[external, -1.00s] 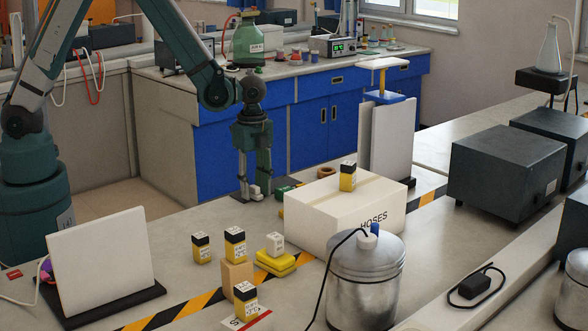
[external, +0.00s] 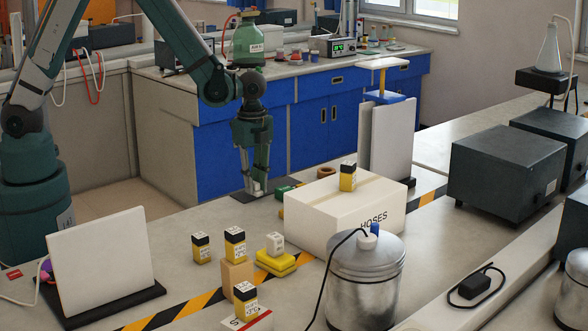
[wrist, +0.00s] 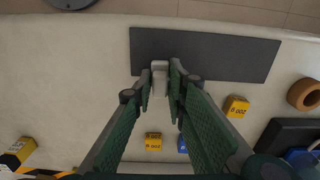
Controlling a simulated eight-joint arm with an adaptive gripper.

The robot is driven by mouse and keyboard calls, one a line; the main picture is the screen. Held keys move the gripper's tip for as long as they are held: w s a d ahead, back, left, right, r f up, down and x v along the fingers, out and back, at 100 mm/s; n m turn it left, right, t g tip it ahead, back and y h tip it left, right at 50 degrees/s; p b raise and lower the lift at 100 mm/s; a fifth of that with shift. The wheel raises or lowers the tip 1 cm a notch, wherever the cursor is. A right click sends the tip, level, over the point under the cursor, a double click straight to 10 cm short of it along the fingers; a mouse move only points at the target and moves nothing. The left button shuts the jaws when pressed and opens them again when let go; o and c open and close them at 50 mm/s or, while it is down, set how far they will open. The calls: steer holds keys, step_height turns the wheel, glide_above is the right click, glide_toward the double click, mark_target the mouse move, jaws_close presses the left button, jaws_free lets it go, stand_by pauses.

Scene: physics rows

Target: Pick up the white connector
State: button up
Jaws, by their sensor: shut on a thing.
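My gripper (wrist: 161,82) is shut on a small white connector (wrist: 159,68), which sits between the two fingertips in the wrist view. In the external view my gripper (external: 256,182) points down at the far edge of the bench, with the connector (external: 257,187) low between its fingers and partly hidden by them. The connector is over the near edge of a flat dark mat (wrist: 205,55). I cannot tell whether it touches the surface.
A white box (external: 335,220) with a yellow-black block (external: 348,177) on top stands right of my gripper. Several yellow-black blocks, a yellow stack (external: 275,262) and a metal canister (external: 366,280) stand nearer the camera.

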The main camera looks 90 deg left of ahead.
steer(key=shift+r+p, duration=0.5)
steer(key=shift+r, duration=3.85)
